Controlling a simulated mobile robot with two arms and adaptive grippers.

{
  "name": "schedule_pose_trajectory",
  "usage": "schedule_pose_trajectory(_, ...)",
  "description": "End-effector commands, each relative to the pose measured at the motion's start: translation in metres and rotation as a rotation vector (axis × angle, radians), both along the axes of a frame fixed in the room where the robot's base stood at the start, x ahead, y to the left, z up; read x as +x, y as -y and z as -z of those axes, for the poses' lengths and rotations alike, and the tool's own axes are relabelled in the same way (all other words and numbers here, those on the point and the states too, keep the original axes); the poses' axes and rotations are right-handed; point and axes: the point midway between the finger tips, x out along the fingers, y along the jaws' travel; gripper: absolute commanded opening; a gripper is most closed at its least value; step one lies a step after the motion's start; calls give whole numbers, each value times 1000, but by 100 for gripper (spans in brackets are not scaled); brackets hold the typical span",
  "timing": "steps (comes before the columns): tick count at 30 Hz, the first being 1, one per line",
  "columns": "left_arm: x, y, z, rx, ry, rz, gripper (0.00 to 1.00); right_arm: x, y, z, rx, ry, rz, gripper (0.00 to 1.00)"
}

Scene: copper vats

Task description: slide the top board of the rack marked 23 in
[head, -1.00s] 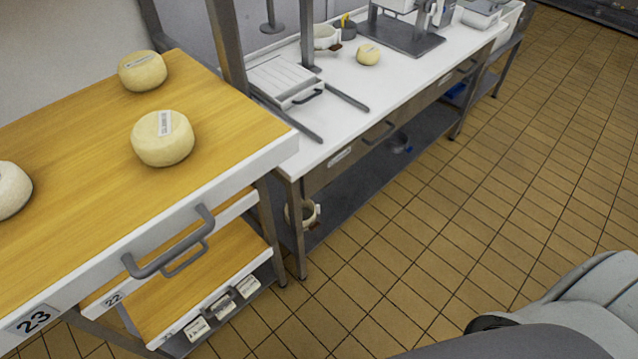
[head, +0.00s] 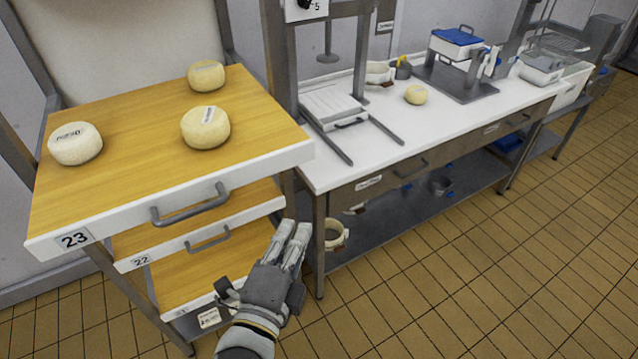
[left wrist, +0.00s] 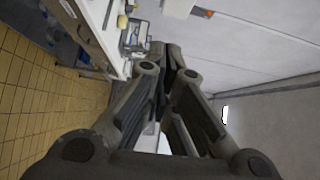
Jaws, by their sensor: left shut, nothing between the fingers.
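The top board (head: 110,177) of the rack marked 23 is a wooden shelf with a white front edge and a grey handle (head: 191,205). It juts out past the board marked 22 below it. Three pale cheeses (head: 205,127) rest on it. My left gripper (head: 294,232) is shut and empty, in front of the rack's lower right side, below and to the right of the handle and apart from it. Its fingers also show in the left wrist view (left wrist: 168,62), pointing toward the worktop and wall. My right gripper is in neither view.
The board marked 22 (head: 220,216) and a lower board (head: 190,272) sit beneath. A white worktop (head: 450,122) with a press, a small cheese (head: 416,95) and a blue-lidded box (head: 457,40) stands to the right. The tiled floor (head: 480,270) in front is clear.

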Motion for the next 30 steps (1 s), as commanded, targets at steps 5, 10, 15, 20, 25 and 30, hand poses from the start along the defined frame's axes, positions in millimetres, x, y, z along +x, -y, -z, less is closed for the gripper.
schedule_pose_trajectory(5, 9, 1, -6, 6, 12, -3, 0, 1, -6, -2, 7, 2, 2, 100)
schedule_pose_trajectory(10, 32, 5, -6, 5, 13, -3, 0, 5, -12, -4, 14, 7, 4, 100)
schedule_pose_trajectory(15, 61, 11, -5, 3, 12, -3, 0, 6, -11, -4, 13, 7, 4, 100)
schedule_pose_trajectory(20, 88, 16, -4, 3, 12, -3, 0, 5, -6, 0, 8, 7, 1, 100)
schedule_pose_trajectory(25, 112, 8, -5, 6, 10, -4, 0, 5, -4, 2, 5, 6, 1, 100)
schedule_pose_trajectory(30, 126, -1, -4, 3, 9, -3, 0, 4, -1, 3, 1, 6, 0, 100)
